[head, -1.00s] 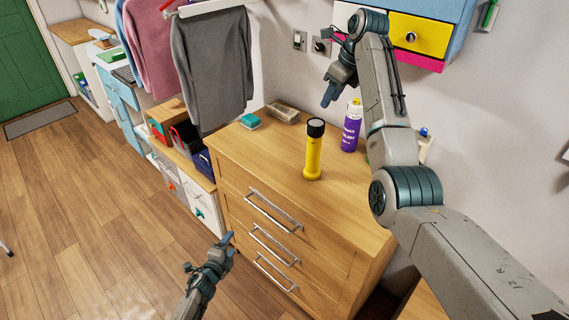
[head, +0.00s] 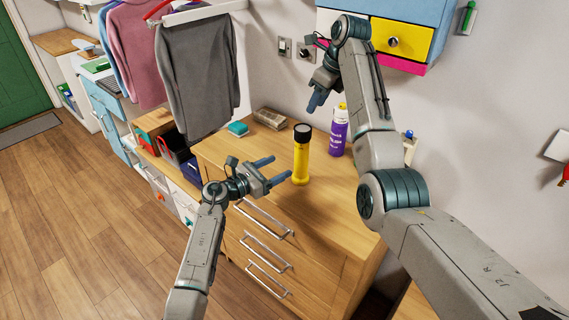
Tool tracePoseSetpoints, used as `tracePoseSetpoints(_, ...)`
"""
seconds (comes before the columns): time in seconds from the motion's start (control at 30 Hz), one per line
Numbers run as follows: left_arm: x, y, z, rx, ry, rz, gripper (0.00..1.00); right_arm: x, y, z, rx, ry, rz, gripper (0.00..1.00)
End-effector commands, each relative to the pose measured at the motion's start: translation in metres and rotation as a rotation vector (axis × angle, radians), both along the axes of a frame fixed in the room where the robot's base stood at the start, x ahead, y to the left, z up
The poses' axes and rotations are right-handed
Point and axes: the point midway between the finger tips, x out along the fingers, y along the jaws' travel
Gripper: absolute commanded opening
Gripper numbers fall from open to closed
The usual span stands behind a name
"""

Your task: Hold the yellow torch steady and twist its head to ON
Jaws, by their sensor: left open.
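The yellow torch (head: 301,162) stands upright on the wooden dresser top, with its black head (head: 302,132) at the upper end. My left gripper (head: 281,169) is open and empty, just left of the torch's body, with its two fingers pointing toward it. The fingers look apart from the torch. My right gripper (head: 315,100) hangs above and behind the torch, near the wall, pointing down. Its fingers overlap in this view, so I cannot tell whether it is open or shut.
A purple spray can (head: 338,133) stands right of the torch. A teal block (head: 238,129) and a grey-brown box (head: 270,118) lie at the back left of the dresser (head: 335,210). A grey garment (head: 197,75) hangs at left. Wall drawers (head: 402,38) are above.

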Motion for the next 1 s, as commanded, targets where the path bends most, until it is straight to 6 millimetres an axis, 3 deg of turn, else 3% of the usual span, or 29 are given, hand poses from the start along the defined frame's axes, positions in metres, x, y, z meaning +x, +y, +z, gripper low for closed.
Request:
tracePoseSetpoints(0.5, 0.056, -0.064, 0.001, -0.005, 0.002, 0.001, 0.65, 0.000, 0.000, 0.000, 0.000, 0.000, 0.000, 0.36)
tracePoseSetpoints(1.0, 0.067, -0.077, 0.000, -0.003, 0.002, 0.002, 0.65, 0.000, 0.000, 0.000, 0.000, 0.000, 0.000, 0.36)
